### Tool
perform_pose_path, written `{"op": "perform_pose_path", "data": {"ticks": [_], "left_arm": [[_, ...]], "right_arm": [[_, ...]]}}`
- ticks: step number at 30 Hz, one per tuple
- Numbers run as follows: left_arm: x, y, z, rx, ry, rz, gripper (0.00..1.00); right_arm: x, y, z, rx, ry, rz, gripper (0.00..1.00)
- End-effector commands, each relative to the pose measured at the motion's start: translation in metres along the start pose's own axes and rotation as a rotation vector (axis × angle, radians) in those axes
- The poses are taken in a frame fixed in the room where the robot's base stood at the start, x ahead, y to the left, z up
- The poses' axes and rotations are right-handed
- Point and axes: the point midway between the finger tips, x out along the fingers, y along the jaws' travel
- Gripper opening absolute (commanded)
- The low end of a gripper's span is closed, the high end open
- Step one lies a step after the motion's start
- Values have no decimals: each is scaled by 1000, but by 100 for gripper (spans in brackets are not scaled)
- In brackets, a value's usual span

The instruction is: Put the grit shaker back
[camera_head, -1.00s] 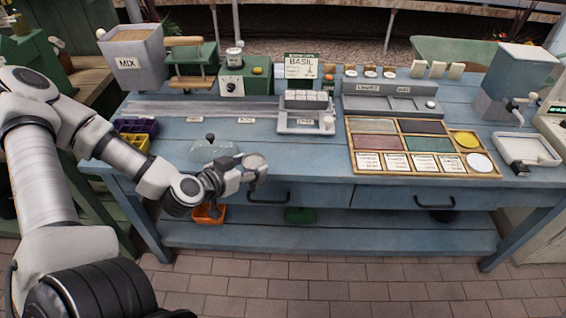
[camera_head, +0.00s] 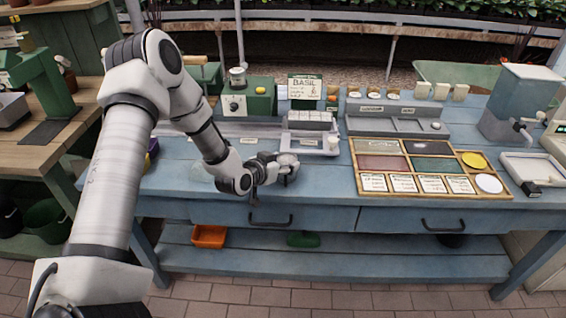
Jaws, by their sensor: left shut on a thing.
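My left gripper (camera_head: 284,172) is over the front of the blue bench, right of the bench's middle-left. It is shut on a small pale, round-topped thing (camera_head: 288,160), which looks like the grit shaker. Its label cannot be read and its lower part is hidden by the fingers. My right gripper is not in view.
A wooden tray (camera_head: 404,196) with coloured compartments and cards lies to the right of my gripper. A grey scale-like device (camera_head: 312,143) and a green box (camera_head: 248,98) stand behind it. A blue dispenser (camera_head: 522,95) stands far right. Bare bench (camera_head: 325,185) shows between gripper and tray.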

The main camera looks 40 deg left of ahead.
Motion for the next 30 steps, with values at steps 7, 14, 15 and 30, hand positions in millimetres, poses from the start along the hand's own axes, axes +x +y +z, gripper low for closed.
{"op": "perform_pose_path", "data": {"ticks": [7, 14, 15, 30], "left_arm": [[1, 0, 3, 0, 0, 0, 72], [1, 0, 3, 0, 0, 0, 86], [1, 0, 3, 0, 0, 0, 86], [-77, -1, -4, -12, 0, -3, 86]], "right_arm": [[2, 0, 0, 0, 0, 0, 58], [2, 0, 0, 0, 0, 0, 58], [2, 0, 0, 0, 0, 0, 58], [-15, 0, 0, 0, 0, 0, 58]]}}
